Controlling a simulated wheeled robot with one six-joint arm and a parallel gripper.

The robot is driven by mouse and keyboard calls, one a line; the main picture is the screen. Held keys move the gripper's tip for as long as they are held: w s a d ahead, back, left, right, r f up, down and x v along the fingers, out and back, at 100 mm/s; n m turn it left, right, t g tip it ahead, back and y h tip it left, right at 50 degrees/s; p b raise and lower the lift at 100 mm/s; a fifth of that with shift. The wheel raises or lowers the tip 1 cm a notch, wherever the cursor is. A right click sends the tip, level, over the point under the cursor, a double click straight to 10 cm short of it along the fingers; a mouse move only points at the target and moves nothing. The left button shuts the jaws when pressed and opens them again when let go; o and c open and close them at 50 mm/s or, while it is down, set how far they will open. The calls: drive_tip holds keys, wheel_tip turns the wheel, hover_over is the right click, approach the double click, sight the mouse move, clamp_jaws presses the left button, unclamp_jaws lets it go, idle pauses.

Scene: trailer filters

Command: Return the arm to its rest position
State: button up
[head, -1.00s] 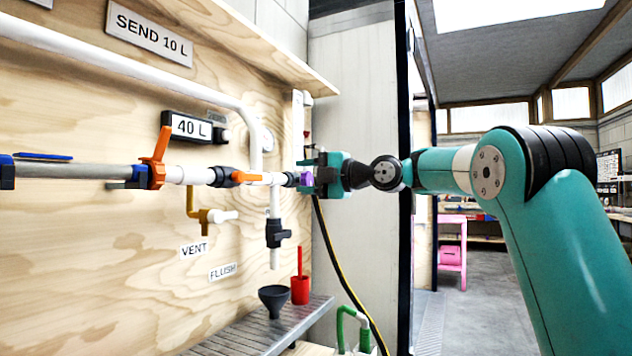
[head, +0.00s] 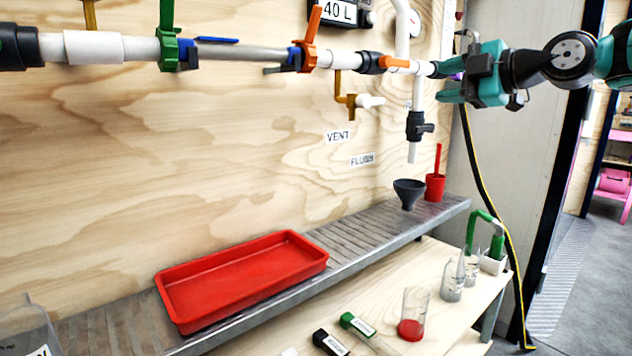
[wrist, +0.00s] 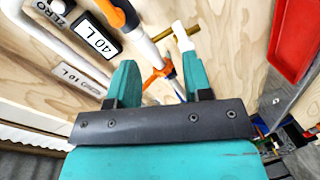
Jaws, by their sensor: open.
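My gripper (head: 452,78) is at the upper right in the head view, at the right end of the pipe run on the plywood wall. Its jaws are open, with the pipe's right end and a bit of purple close by them; I cannot tell whether they touch. In the wrist view my gripper (wrist: 158,88) shows two teal fingers spread apart with nothing clearly held between them. The white pipe (wrist: 145,45) and an orange clamp (wrist: 158,75) show beyond the fingers. My arm reaches in from the right edge.
A red tray (head: 240,278), a dark funnel (head: 408,193) and a red cup (head: 435,187) stand on the metal shelf (head: 350,235). A yellow-black cable (head: 486,200) hangs below my gripper.

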drive_tip(key=s+a+f+m+g+h, duration=0.1)
drive_tip(key=s+a+f+m+g, duration=0.35)
drive_tip(key=s+a+f, duration=0.35)
drive_tip(key=s+a+f+m+g+h, duration=0.1)
drive_tip(key=s+a+f+m+g, duration=0.3)
drive_tip(key=s+f, duration=0.5)
drive_tip(key=s+f+m+g+h, duration=0.25)
drive_tip(key=s+f, duration=0.25)
drive_tip(key=s, duration=0.5)
drive_tip(key=s+f+m+g+h, duration=0.15)
drive_tip(key=s+f+m, duration=0.3)
drive_tip(key=s, duration=0.55)
wheel_tip(320, 180, up, 33)
drive_tip(key=w+p, duration=0.1)
drive_tip(key=p, duration=3.1)
drive_tip(key=shift+w+a+f, duration=0.15)
drive_tip(key=shift+f, duration=0.05)
drive_tip(key=shift+n, duration=0.25)
